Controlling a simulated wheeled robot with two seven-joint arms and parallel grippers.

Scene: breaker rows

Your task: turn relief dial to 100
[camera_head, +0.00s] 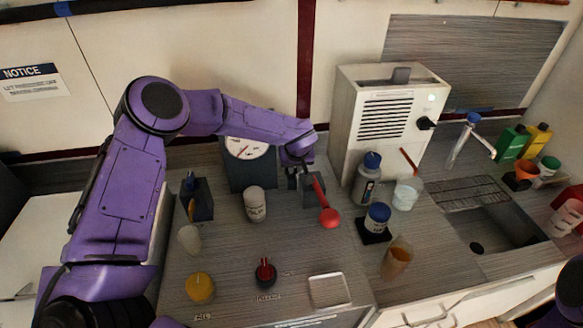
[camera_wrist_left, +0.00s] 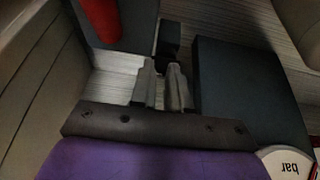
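A red-topped dial with a dark base (camera_head: 265,272) sits on the front of the counter, with a small label in front of it that is too blurred to read surely. A round white gauge (camera_head: 246,148) on a dark housing stands at the back; its exact reading is too small to tell. My left gripper (camera_head: 297,182) is at the back of the counter, right of the gauge and beside the red lever, well away from the dial. In the left wrist view its fingers (camera_wrist_left: 164,85) stand slightly apart with nothing clearly between them. My right gripper is out of view.
A red lever with a ball end (camera_head: 330,217) leans forward beside my left gripper. A yellow knob (camera_head: 200,288) is left of the dial. A white canister (camera_head: 255,204) stands behind the dial, and a shallow tray (camera_head: 328,305) lies right of it. A sink (camera_head: 488,225) is at right.

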